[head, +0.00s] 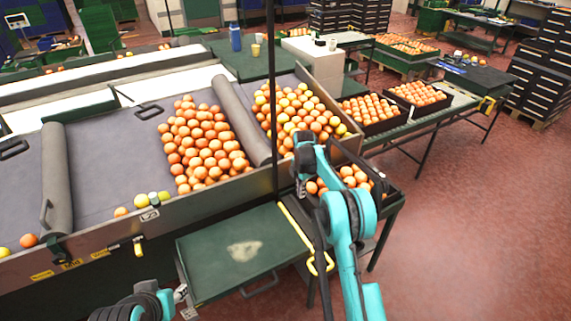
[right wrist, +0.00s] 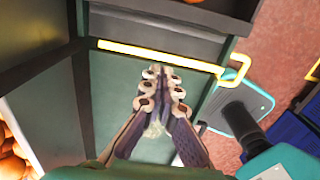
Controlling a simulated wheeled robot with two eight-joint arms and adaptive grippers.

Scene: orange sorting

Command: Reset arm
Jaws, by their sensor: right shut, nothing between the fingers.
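My right arm reaches up from the bottom right in the head view. Its gripper (head: 301,188) points down beside the right end of the sorting bench, in front of a crate of oranges (head: 349,176). In the right wrist view the two fingers of the right gripper (right wrist: 161,72) come together at their tips with nothing between them. Below them is a green surface with a pale worn patch. My left gripper (head: 184,302) is at the bottom edge of the head view, near the front of a green side table (head: 205,250). It is small and partly cut off, and I cannot tell its opening.
Oranges (head: 200,140) lie piled on the grey sorting bench (head: 95,165), with more behind a grey roller (head: 242,120). A thin dark post (head: 272,80) rises near my right arm. Crates of oranges (head: 418,93) stand on a rack at the right. The red floor (head: 480,220) at right is clear.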

